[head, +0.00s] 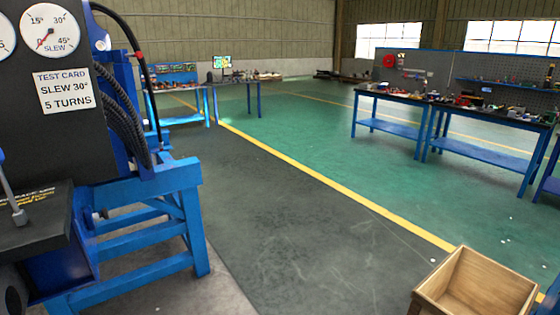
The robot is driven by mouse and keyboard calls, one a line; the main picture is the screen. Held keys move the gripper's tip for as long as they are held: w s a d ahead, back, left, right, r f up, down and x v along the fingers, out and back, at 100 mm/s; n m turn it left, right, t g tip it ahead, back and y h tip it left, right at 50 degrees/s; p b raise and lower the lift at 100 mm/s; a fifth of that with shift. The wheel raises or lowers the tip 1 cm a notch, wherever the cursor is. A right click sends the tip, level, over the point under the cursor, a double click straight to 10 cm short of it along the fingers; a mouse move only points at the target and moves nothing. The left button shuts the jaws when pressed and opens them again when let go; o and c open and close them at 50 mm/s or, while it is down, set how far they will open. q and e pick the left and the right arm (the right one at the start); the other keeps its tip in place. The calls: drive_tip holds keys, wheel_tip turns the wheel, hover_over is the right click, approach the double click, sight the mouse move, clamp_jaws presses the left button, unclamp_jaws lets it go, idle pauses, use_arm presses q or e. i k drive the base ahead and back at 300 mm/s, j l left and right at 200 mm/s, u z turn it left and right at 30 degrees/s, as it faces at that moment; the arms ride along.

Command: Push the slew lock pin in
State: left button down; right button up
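A dark machine panel on a blue stand (190,210) fills the left side. Its slew gauge (50,35) has a white face and a red needle pointing to the lower left, near 0°. A white test card (64,91) below it reads "SLEW 30° 5 TURNS". I cannot make out the slew lock pin for certain. Neither of my grippers is in view.
Black hoses (125,115) hang beside the panel. An open wooden crate (440,285) is at the bottom right. Blue workbenches (395,97) with tools stand at the back right, and others (238,82) at the back left. The floor between is clear, crossed by a yellow line (340,187).

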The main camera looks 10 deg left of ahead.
sight(138, 54)
drive_tip(key=i+u, duration=0.25)
drive_tip(key=u, duration=0.15)
drive_tip(key=i+l+u, duration=0.15)
drive_tip(key=u, duration=0.2)
drive_tip(key=i+l+u, duration=0.2)
drive_tip(key=u, duration=0.2)
drive_tip(key=i+l+u, duration=0.4)
drive_tip(key=i+l+z, duration=0.2)
drive_tip(key=i, duration=0.15)
drive_tip(key=i+l+z, duration=0.25)
drive_tip(key=i, duration=0.15)
drive_tip(key=i+z, duration=0.45)
drive_tip(key=i, duration=0.8)
drive_tip(key=i+l+u, duration=0.1)
drive_tip(key=i+u, duration=0.35)
drive_tip(key=i+l+u, duration=0.65)
drive_tip(key=i+u, duration=0.15)
drive_tip(key=u, duration=0.15)
drive_tip(key=i+l+u, duration=0.25)
drive_tip(key=u, duration=0.2)
drive_tip(key=i+l+u, duration=0.15)
drive_tip(key=l+u, duration=0.15)
drive_tip(key=l, duration=0.15)
drive_tip(key=i+l+u, duration=0.1)
drive_tip(key=l+u, duration=0.15)
drive_tip(key=l, duration=0.2)
